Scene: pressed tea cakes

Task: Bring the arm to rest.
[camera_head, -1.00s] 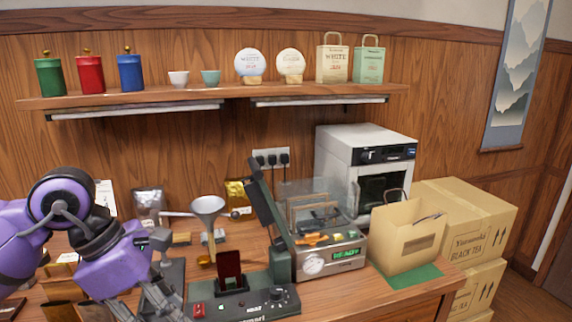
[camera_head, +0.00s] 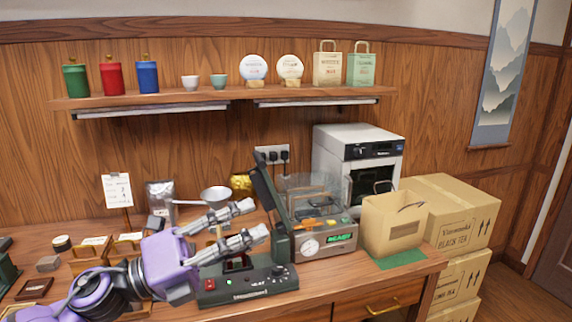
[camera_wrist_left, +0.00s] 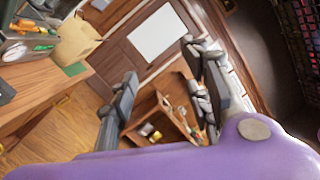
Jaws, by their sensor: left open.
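My left gripper (camera_head: 250,222) is open, with its two grey fingers apart and pointing right in the head view. It hangs in front of the green press machine (camera_head: 250,280) and hides part of it. In the left wrist view the fingers (camera_wrist_left: 165,85) are spread with nothing between them, and the room beyond shows through the gap. The purple left arm (camera_head: 95,295) comes in from the lower left, low over the front of the table. My right gripper is not in view.
A vacuum sealer (camera_head: 325,242) with its clear lid raised stands right of the press. A paper bag (camera_head: 393,228) stands on a green mat (camera_head: 400,260). A funnel (camera_head: 216,194) is behind the gripper. Cardboard boxes (camera_head: 462,222) are stacked at the right.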

